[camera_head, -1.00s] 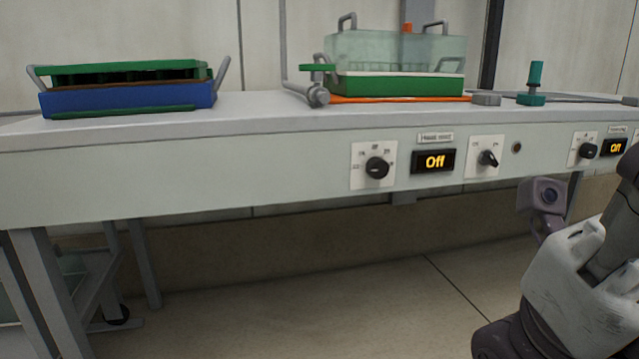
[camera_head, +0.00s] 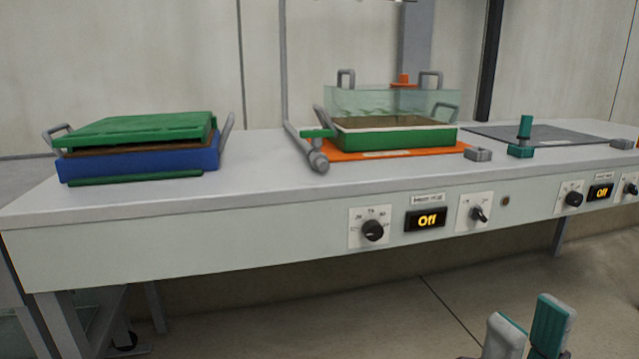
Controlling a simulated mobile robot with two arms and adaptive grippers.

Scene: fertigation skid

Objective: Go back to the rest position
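My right gripper (camera_head: 529,322) shows only by its fingertips at the bottom edge, right of centre. The two fingers, grey with teal pads, stand apart with nothing seen between them. They appear in front of the bench, against the floor, clear of everything on the top. The rest of this gripper is out of the picture. My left gripper is not in view.
A long bench (camera_head: 150,250) crosses the view, its front panel carrying knobs and displays reading "Off".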

